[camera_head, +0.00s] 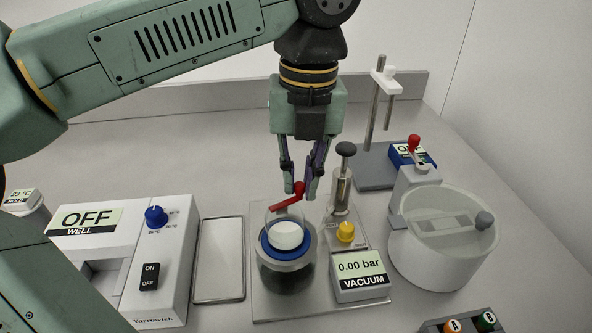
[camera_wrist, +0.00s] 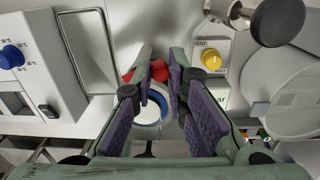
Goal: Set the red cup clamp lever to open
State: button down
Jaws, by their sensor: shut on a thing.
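The red cup clamp lever (camera_head: 283,204) lies above the back of a clear cup with white contents (camera_head: 286,233), seated in a blue ring (camera_head: 289,258) on the tank. Its round red knob is at the right end of the lever, which slopes down to the left in the head view. My gripper (camera_head: 299,189) points down with its fingers shut on the knob end of the lever. In the wrist view the red lever (camera_wrist: 159,71) shows between and just beyond the fingertips (camera_wrist: 160,84), which partly hide it.
A vacuum gauge reading 0.00 bar (camera_head: 361,275), a yellow knob (camera_head: 346,231) and a metal cylinder with a black knob (camera_head: 346,150) stand close right of my gripper. A white round vessel (camera_head: 441,255) is farther right. A heater box reading OFF (camera_head: 89,218) stands left, beyond an empty tray (camera_head: 219,260).

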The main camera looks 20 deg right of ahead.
jog(key=shift+s+m, duration=0.35)
jog(key=shift+m, duration=0.8)
jog(key=shift+s+m, duration=0.3)
jog(key=shift+m, duration=0.85)
jog(key=c, duration=1.6)
grip_release()
jog(key=shift+o, duration=0.2)
notch_tip(320, 180, up, 8)
jog(key=shift+s+d+f, duration=0.15)
jog(key=shift+s+f, duration=0.05)
jog(key=shift+f, duration=0.1)
